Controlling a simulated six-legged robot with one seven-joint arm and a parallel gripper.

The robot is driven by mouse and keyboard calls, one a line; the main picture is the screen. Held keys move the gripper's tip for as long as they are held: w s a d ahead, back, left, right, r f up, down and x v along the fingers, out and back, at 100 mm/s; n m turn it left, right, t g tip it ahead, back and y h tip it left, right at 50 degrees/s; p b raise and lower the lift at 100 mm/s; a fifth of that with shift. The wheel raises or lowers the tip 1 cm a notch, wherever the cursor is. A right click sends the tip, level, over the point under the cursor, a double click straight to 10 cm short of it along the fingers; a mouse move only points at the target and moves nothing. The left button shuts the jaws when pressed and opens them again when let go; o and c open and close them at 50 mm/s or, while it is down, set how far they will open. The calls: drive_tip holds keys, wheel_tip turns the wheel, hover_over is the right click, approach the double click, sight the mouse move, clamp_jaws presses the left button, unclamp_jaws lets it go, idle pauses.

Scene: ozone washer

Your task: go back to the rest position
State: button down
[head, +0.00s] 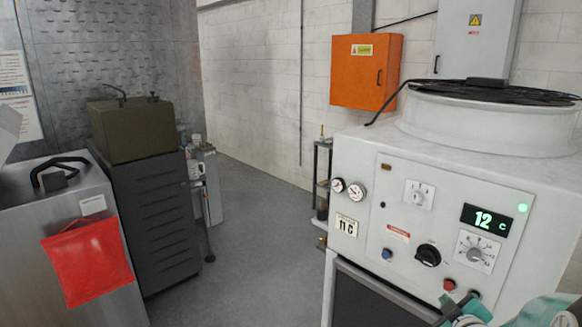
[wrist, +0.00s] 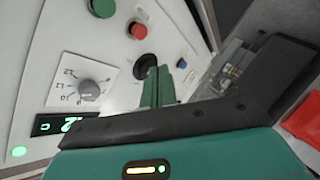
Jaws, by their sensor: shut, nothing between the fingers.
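My gripper (head: 462,308) shows at the lower right of the head view, in front of the lower part of the white machine's control panel (head: 400,215). In the wrist view its green fingers (wrist: 160,86) are together and hold nothing. They appear in front of the panel near the black rotary knob (wrist: 146,64); I cannot tell how wide the gap to the panel is. The black knob also shows in the head view (head: 428,255). The display (head: 487,220) reads 12 C, and a green light is lit beside it.
A red button (head: 449,285), a green button (head: 474,294) and a dial (head: 476,253) are close to my gripper. A grey cabinet with a red pouch (head: 90,262) and a dark drawer unit (head: 155,225) stand left. An orange box (head: 364,72) hangs behind. The middle floor is clear.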

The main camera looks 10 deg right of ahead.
drive_tip(key=s+a+r+m+g+h, duration=0.1)
drive_tip(key=a+r+m+g, duration=0.2)
drive_tip(key=a+r, duration=0.3)
drive_tip(key=s+a+r+m+g+y, duration=0.3)
drive_tip(key=s+a+g+y, duration=0.1)
drive_tip(key=s+a, duration=1.3)
drive_tip(key=a+g, duration=0.1)
drive_tip(key=a, duration=0.2)
drive_tip(key=shift+a+r+m, duration=0.2)
drive_tip(key=shift+a+m, duration=0.05)
drive_tip(key=shift+m, duration=0.05)
drive_tip(key=shift+w+d, duration=0.1)
drive_tip(key=shift+d, duration=0.05)
